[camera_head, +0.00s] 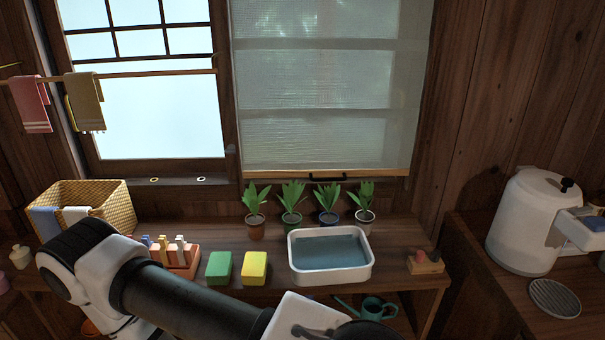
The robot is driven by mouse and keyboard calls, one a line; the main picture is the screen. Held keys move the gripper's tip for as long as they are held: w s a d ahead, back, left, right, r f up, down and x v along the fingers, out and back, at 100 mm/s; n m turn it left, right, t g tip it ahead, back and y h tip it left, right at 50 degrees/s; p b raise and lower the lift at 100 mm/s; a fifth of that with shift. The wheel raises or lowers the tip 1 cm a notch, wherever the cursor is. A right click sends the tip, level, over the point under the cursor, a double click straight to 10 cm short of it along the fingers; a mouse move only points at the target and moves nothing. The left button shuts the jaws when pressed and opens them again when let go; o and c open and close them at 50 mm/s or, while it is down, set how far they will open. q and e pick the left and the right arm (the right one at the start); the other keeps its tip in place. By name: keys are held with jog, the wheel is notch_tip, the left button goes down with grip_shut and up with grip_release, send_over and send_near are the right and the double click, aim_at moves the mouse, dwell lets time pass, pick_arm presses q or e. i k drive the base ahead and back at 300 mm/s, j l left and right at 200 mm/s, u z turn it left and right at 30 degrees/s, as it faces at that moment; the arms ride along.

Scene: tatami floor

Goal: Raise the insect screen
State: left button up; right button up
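The insect screen (322,80) is a pale, see-through sheet. It hangs down over the right window, with its top cut off by the frame's upper edge. A light wooden bar (270,173) runs along its bottom edge, with a dark handle (327,177) near the middle of the bar. The screen is down, its bar just above the potted plants. My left arm reaches across the lower left to the bottom middle, below the screen and apart from it. Its fingers are below the frame, so I cannot see them. My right gripper is not in view.
Several potted plants (256,227) stand in a row under the screen. In front are a white basin of water (331,279), a yellow block (254,267) and a green block (219,268). A wicker basket (112,205) is left; a white kettle-like pot (522,222) is right.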

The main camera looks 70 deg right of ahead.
aim_at(311, 173)
jog(key=z, duration=1.8)
